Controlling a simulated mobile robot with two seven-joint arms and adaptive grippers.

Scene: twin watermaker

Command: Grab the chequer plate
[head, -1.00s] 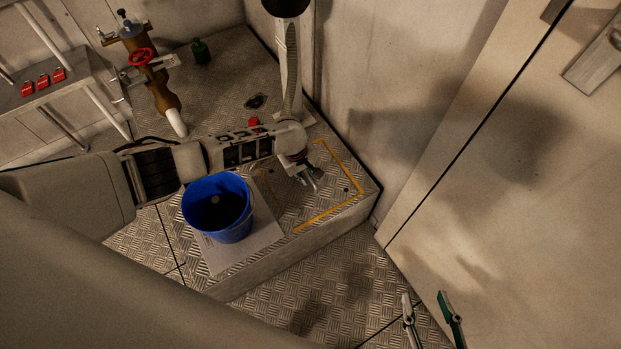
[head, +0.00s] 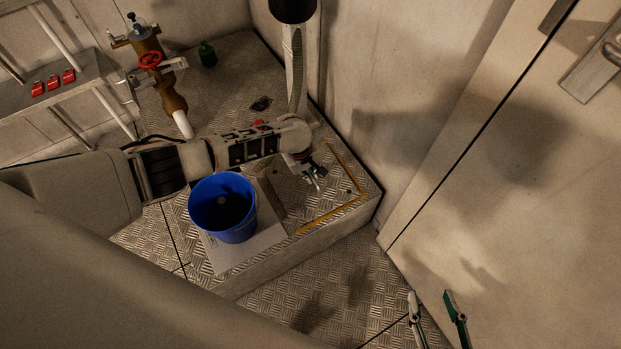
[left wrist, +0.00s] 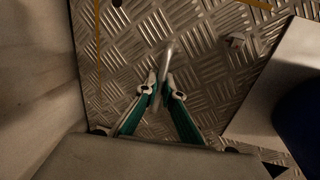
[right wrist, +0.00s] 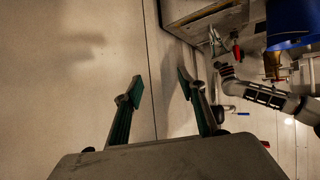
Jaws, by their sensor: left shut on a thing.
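The chequer plate (head: 322,202) is the raised-pattern metal panel on the low platform, with a yellow line along part of its border. It fills much of the left wrist view (left wrist: 202,68). My left gripper (head: 314,178) is over it, fingers pointing down. In the left wrist view its fingertips (left wrist: 160,86) are shut on a thin light metal piece, apparently a handle on the plate; the contact is partly hidden. My left arm covers part of the plate's far side in the head view. My right gripper (head: 434,296) is open and empty above the floor, far from the plate.
A blue bucket (head: 222,208) stands on a pale board (head: 262,248) left of the plate. A brown pipe with a red valve wheel (head: 150,60) and a green bottle (head: 207,53) are behind. A grey post (head: 297,70) rises behind my left gripper. Walls close in on the right.

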